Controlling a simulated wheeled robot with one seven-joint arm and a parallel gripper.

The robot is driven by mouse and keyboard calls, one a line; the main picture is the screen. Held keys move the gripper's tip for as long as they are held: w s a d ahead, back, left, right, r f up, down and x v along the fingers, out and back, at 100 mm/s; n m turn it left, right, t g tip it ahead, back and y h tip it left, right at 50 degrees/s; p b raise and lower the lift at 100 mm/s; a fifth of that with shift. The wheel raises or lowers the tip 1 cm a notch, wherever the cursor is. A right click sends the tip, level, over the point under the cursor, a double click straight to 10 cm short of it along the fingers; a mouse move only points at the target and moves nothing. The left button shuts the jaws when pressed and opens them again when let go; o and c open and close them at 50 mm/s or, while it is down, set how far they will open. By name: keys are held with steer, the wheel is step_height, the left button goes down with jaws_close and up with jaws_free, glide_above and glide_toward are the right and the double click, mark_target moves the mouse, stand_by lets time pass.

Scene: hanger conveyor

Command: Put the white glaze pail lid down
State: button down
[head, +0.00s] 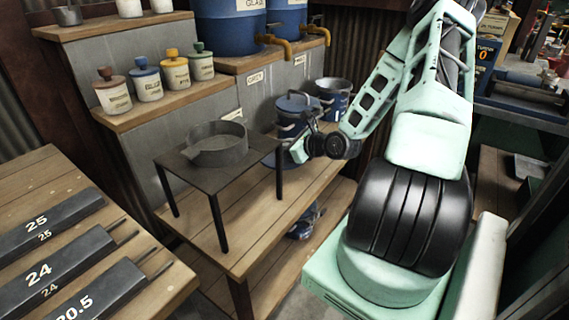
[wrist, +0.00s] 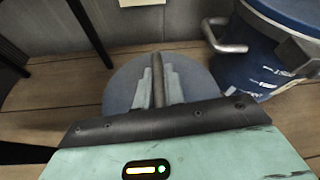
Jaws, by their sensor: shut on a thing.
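In the wrist view, a round blue-grey lid (wrist: 122,88) lies under my gripper (wrist: 158,80). Both fingers are shut on the dark bar handle across its middle. The lid is level and at or very close to the wooden bench top; I cannot tell whether it touches. In the head view, my gripper (head: 300,151) is low over the bench, in front of the pails, and mostly hides the lid. An open blue pail (head: 338,101) stands behind my gripper. A blue pail with its lid on (head: 293,124) stands to its left.
A dark metal stand (head: 175,162) with a grey basin (head: 217,151) stands on the bench (head: 262,229), left of my gripper. In the wrist view, a blue pail (wrist: 247,72) is close on the right and dark stand legs (wrist: 88,28) are on the left. Bare bench lies towards the front.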

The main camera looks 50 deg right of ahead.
mark_target(284, 160)
steer(key=shift+f+b, duration=0.35)
steer(key=shift+f, duration=2.4)
steer(key=c, duration=1.5)
jaws_free()
steer(key=p+v, duration=0.1)
steer(key=v, duration=1.1)
